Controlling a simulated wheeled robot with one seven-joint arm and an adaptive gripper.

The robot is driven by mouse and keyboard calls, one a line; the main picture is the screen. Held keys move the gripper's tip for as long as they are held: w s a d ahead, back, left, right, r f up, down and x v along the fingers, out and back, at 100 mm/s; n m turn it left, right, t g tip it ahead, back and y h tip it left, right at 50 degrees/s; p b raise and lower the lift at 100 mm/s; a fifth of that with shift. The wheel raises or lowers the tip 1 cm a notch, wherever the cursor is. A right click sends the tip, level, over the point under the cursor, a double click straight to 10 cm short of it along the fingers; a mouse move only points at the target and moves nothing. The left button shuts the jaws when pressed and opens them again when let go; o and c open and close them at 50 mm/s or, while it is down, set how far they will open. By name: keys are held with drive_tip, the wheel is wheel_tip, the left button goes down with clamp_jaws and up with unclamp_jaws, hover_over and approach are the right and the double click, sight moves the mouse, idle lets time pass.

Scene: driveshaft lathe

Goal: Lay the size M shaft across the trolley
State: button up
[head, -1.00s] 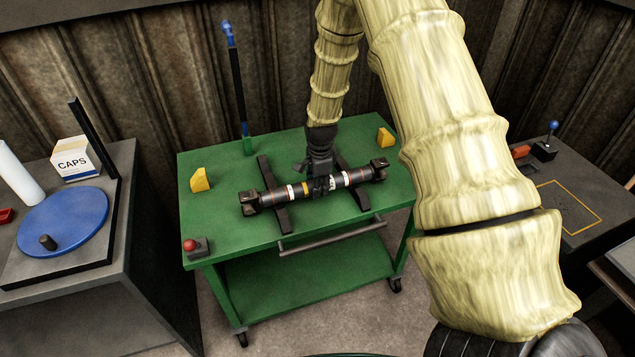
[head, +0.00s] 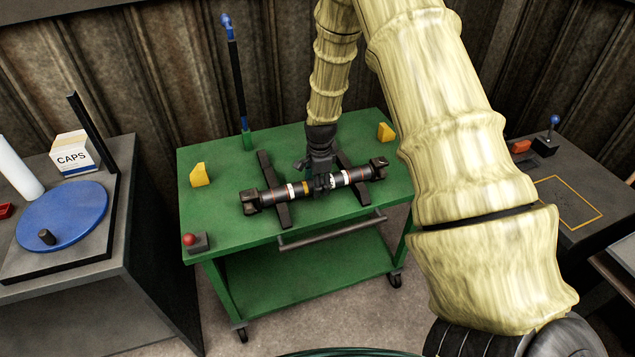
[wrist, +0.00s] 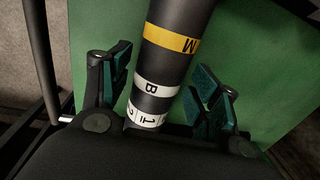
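The size M shaft (head: 352,177) is dark, with a yoke at each end, white bands and a yellow band. It lies across two dark supports (head: 283,214) on the green trolley (head: 225,220). In the wrist view the shaft (wrist: 170,68) shows a yellow band marked M and a white band marked B. My gripper (head: 322,181) is down at the middle of the shaft. In the wrist view its teal-padded fingers (wrist: 163,95) stand on either side of the shaft, with gaps visible, so it looks open around it. The shaft's underside contact is hidden.
Yellow blocks (head: 200,175), a red button box (head: 196,242) and an upright blue-tipped rod (head: 237,85) stand on the trolley. A bench with a blue disc (head: 65,218) and a CAPS box (head: 72,155) is left. A grey table with a lever (head: 551,135) is right.

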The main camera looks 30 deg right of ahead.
drive_tip(key=shift+s+f, duration=0.1)
wheel_tip(320, 180, up, 12)
drive_tip(key=s, duration=0.1)
idle(0.8)
idle(0.5)
